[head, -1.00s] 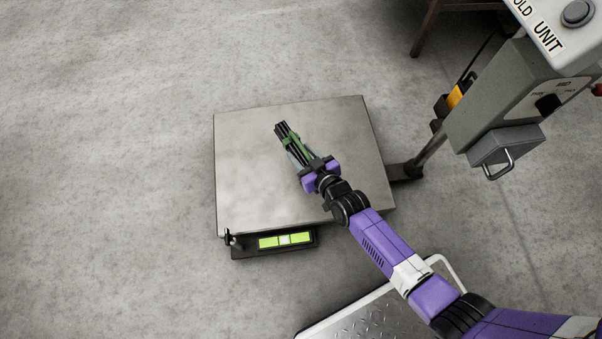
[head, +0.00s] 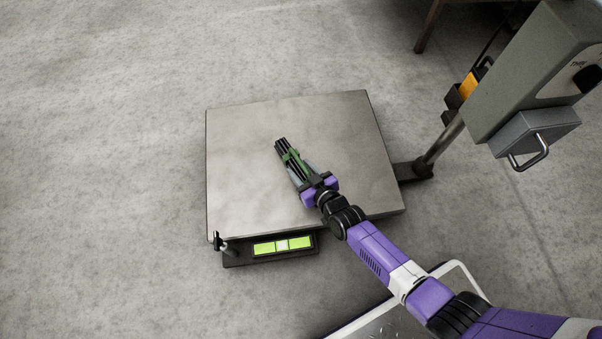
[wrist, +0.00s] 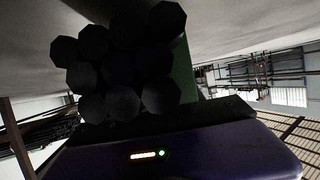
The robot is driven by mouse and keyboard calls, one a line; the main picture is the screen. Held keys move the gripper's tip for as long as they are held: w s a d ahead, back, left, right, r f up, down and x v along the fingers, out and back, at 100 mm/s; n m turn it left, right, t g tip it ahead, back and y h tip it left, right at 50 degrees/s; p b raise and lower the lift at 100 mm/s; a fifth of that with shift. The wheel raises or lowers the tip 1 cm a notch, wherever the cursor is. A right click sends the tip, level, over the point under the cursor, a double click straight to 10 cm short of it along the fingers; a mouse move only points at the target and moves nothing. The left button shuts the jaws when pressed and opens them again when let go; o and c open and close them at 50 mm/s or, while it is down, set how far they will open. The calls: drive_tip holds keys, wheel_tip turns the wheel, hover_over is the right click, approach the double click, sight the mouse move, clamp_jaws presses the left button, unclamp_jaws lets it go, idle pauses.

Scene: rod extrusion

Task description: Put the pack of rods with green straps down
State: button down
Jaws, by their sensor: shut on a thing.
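The pack of rods (head: 283,148) is a bundle of dark rods with green straps, seen in the head view over the middle of the scale's metal platform (head: 240,150). My gripper (head: 301,172) is shut on the pack, its fingers along the pack's sides. In the wrist view the dark rod ends (wrist: 120,65) fill the upper left, with a green strip (wrist: 183,70) beside them. A pale surface is close to the rods there. I cannot tell whether the pack touches the platform.
The scale has a lit green display (head: 282,245) at its front edge. A post with a grey control box (head: 530,85) stands to the right, near my arm's side. A dark table leg (head: 428,28) is at the top. Bare concrete floor lies to the left.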

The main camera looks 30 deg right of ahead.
drive_tip(key=shift+f, duration=0.5)
drive_tip(key=shift+r, duration=0.1)
drive_tip(key=c, duration=0.7)
unclamp_jaws()
drive_tip(key=shift+f, duration=0.2)
drive_tip(key=shift+r, duration=0.15)
drive_tip(key=p+v, duration=0.8)
drive_tip(key=v, duration=0.3)
drive_tip(key=shift+w, duration=0.1)
drive_tip(key=shift+s+r+p, duration=0.15)
drive_tip(key=shift+s+p, duration=0.25)
drive_tip(key=shift+s, duration=0.2)
